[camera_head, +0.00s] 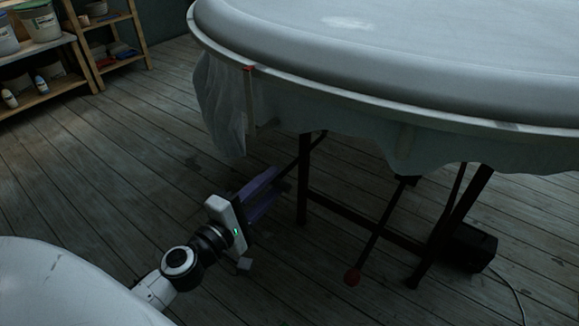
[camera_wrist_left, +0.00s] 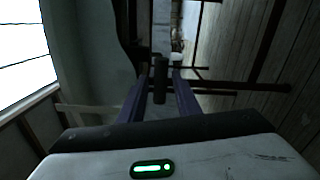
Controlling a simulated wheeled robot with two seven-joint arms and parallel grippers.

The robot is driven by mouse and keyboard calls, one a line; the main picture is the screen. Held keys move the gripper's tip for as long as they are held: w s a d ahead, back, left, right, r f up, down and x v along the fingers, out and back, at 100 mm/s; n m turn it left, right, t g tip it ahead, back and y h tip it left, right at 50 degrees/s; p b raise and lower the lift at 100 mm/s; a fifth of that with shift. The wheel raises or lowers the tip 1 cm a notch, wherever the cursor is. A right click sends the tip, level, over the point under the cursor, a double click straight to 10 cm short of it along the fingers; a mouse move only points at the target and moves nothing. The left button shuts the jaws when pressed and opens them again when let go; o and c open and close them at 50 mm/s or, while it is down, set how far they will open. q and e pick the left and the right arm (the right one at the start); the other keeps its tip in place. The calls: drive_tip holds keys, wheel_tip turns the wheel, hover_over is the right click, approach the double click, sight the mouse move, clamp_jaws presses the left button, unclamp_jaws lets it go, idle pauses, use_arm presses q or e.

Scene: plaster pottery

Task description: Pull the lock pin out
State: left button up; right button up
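My left gripper (camera_head: 277,182) has purple fingers and reaches low under the edge of the large round table (camera_head: 400,112), close to its dark legs. In the left wrist view the fingers of my left gripper (camera_wrist_left: 162,76) stand apart. A short dark cylinder (camera_wrist_left: 160,82), possibly the lock pin or its handle, shows between them with a gap on both sides. I cannot tell how deep it lies or whether it is touched. In the head view no lock pin can be made out at the fingertips. My right gripper is not in view.
Translucent sheeting (camera_head: 222,105) hangs from the rim. Shelves (camera_head: 40,95) stand at the far left; the plank floor between is clear.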

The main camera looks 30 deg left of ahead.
sight(289, 166)
use_arm(q)
drive_tip(key=w, duration=0.7)
drive_tip(key=shift+d, duration=0.3)
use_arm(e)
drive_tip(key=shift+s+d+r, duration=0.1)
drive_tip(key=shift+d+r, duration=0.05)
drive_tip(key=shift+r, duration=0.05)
